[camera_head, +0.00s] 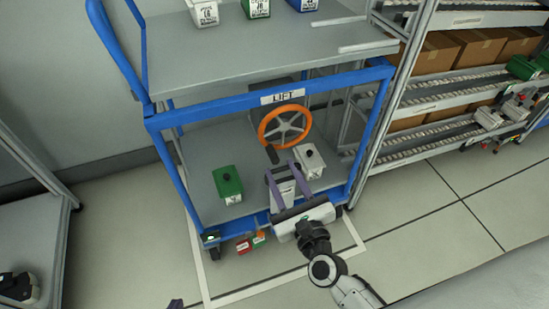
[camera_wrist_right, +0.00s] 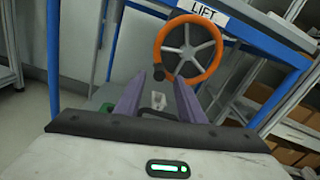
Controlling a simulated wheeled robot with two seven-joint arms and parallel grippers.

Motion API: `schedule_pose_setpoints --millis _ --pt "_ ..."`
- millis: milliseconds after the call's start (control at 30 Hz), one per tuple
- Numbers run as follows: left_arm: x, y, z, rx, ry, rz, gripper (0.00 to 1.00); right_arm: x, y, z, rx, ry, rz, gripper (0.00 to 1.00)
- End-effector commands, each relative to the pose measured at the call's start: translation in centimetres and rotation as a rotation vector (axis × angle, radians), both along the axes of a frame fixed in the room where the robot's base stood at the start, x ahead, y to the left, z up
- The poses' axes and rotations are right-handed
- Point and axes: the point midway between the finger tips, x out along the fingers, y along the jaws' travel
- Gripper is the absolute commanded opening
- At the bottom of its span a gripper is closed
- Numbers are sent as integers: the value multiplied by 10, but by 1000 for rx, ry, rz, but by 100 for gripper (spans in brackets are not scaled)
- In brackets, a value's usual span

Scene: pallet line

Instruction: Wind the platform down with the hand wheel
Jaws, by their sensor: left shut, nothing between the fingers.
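The orange hand wheel (camera_head: 285,127) with grey spokes is on the blue-framed lift cart under the LIFT sign (camera_head: 283,97). Its dark handle knob (camera_head: 272,156) is at the lower left of the rim; the wheel also shows in the right wrist view (camera_wrist_right: 189,48), with the knob (camera_wrist_right: 158,73) there. The grey platform (camera_head: 260,48) is above the wheel. My right gripper (camera_head: 282,170) is open and empty, below the wheel, its purple fingers pointing towards the knob without visible contact. Only a purple tip of my left gripper (camera_head: 175,303) shows at the bottom edge.
White, green and blue bins stand on the platform. A green bin (camera_head: 228,183) and a white bin (camera_head: 310,161) are on the lower deck. Small boxes (camera_head: 250,242) lie below the cart's front edge. Roller racks with cartons (camera_head: 440,55) stand at right. The floor at right is clear.

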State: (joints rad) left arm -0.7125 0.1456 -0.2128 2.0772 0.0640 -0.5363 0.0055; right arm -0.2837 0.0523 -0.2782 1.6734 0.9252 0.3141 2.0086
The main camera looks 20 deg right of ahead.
Motion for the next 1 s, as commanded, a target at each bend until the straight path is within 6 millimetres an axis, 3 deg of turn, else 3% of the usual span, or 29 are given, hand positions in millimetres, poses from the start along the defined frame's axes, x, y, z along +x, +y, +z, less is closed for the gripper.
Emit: schedule_pose_setpoints --millis 100,300,700,900,1000 --pt "0 0 -2 0 0 0 0 23 1 0 -1 -2 -1 36" --pt "0 0 -4 -3 0 1 0 49 2 0 -2 -1 1 36" --pt "-1 0 -4 -4 0 2 0 56 3 0 -3 1 2 36" --pt "-1 0 -3 -4 -1 2 0 56 3 0 -3 1 2 2" --pt "0 0 -3 -4 -2 2 0 56 3 0 -3 1 2 0"
